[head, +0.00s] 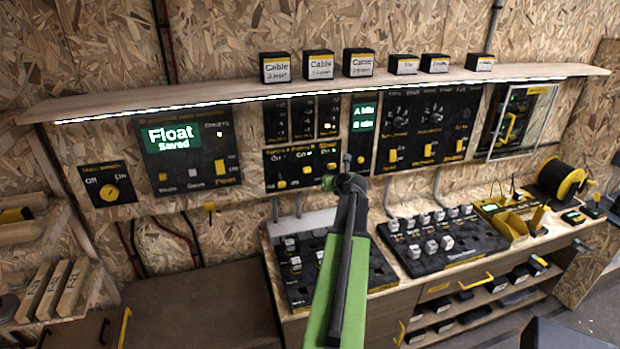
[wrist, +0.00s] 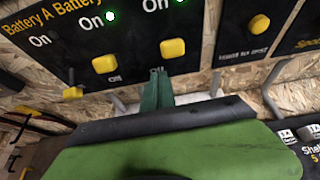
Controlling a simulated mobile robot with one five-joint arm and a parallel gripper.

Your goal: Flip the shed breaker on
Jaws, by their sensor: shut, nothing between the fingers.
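A black breaker panel (head: 290,161) on the wall carries three yellow toggles. In the wrist view, the left toggle (wrist: 72,93) sits low, and the middle toggle (wrist: 104,64) and right toggle (wrist: 173,48) sit higher. Green lights glow by the "On" marks of the middle and right toggles. The visible headings begin "Battery A" and "Battery"; the right toggle's heading is out of view, so I cannot read which is the shed breaker. My gripper (head: 346,170) is shut and empty. Its tips (wrist: 158,75) are just below the right toggle; contact cannot be told.
A panel of dials (head: 428,128) is on the right, and a "Float Saved" panel (head: 185,153) on the left. A shelf (head: 330,88) with labelled boxes runs above. The bench below holds black boards with small blocks (head: 440,240). Grey conduits hang beneath the panels.

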